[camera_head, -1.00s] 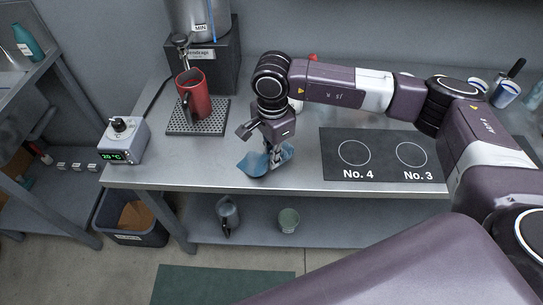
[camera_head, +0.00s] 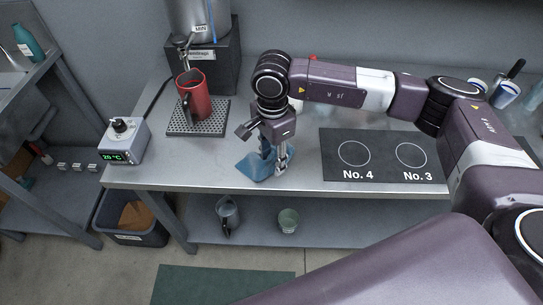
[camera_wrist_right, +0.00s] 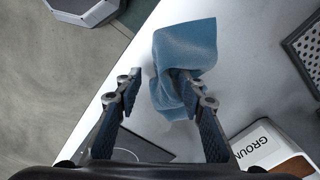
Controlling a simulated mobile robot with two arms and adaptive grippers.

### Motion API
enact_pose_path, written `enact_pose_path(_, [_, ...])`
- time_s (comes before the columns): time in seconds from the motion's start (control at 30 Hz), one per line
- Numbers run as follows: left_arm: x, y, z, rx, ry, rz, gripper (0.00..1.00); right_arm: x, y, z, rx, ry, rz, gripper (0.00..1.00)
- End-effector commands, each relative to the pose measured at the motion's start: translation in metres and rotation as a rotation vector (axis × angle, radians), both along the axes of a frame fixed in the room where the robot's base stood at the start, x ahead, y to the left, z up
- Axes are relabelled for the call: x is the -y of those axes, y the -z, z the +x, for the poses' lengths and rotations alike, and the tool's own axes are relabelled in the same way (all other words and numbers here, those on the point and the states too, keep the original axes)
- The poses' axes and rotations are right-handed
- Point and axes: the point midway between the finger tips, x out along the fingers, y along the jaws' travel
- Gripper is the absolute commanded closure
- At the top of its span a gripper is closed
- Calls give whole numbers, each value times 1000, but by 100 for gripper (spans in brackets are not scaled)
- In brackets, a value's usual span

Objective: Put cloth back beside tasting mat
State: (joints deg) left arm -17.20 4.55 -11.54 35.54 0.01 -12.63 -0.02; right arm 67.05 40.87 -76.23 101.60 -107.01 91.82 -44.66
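The blue cloth (camera_head: 254,168) lies crumpled on the steel worktop near its front edge, left of the dark tasting mat (camera_head: 365,174) marked No. 4 and No. 3. My right gripper (camera_head: 282,164) points down at the cloth's right side. In the right wrist view the gripper (camera_wrist_right: 160,80) has its fingers apart. The cloth (camera_wrist_right: 187,50) lies at the right finger and partly behind it; whether they touch is unclear. A corner of the mat (camera_wrist_right: 140,147) shows below. My left gripper is not in view.
A red mug (camera_head: 194,98) stands on a drip grate (camera_head: 215,127) at the back left. A temperature box (camera_head: 126,141) stands at the left end. Worktop between cloth and mat is bare. A box lettered "GROUN" (camera_wrist_right: 268,150) shows in the wrist view.

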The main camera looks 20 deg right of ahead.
Motion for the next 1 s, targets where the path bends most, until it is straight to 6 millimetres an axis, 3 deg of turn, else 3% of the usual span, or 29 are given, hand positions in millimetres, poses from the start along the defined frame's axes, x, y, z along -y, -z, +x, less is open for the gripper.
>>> enact_pose_path(0.33, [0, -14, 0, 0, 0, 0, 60, -4, -31, -11, 1, -1, 0, 64])
enact_pose_path(0.63, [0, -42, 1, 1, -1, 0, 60, -11, -84, -31, 2, -3, 1, 64])
enact_pose_path(0.87, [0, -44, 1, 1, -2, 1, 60, -13, -93, -37, 0, -1, -1, 64])
enact_pose_path(1.0, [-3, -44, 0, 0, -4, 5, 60, -12, -92, -34, 0, 1, -1, 79])
